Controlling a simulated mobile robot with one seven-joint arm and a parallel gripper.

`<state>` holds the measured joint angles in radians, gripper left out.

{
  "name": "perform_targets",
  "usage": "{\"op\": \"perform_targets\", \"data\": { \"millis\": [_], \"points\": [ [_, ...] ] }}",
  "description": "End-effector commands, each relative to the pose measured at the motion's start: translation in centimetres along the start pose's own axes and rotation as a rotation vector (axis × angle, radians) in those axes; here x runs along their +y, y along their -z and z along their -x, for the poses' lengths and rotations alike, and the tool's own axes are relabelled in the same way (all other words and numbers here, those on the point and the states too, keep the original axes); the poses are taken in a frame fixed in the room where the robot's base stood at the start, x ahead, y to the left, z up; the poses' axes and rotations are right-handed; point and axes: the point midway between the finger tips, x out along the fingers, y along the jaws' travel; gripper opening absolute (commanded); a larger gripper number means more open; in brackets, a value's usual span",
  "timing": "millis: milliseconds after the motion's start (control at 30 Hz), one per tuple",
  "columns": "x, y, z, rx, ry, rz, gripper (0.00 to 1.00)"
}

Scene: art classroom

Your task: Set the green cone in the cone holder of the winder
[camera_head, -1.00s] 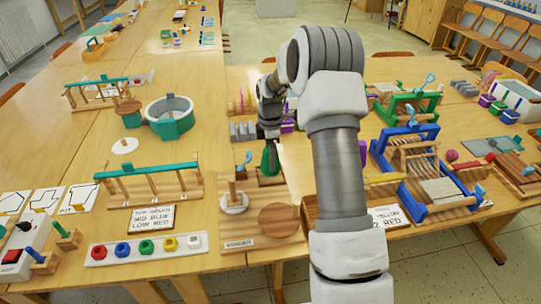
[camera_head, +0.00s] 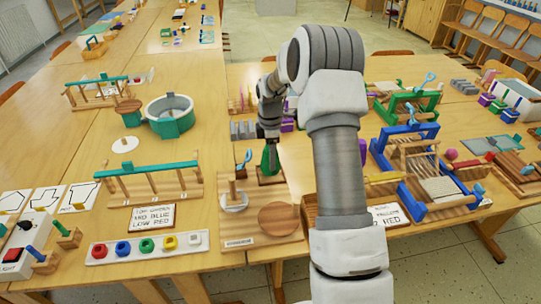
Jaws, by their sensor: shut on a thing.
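The green cone (camera_head: 266,160) stands upright over the small square wooden block (camera_head: 271,179) at the back right of the winder board. Whether its base is fully seated there cannot be told. My gripper (camera_head: 270,144) points down and is shut on the top of the cone. The winder (camera_head: 238,240) is a wooden board with a white disc and upright peg (camera_head: 234,200) on its left, a blue crank (camera_head: 244,158) behind the peg and a round wooden disc (camera_head: 278,218) at the front right.
A teal-railed rack (camera_head: 150,172) stands left of the winder, with a lettered card (camera_head: 152,217) before it. A tray of coloured knobs (camera_head: 150,246) lies at the front. Grey blocks (camera_head: 243,130) stand behind. A blue loom (camera_head: 412,170) is at the right, past my arm.

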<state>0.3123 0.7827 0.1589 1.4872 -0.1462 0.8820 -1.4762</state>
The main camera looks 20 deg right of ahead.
Motion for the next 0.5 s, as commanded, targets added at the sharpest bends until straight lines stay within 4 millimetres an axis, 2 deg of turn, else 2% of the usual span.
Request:
{"op": "perform_targets", "data": {
  "millis": [500],
  "points": [
    [0.00,0.01,-0.77,0.000,0.000,0.000,0.04]
  ]
}}
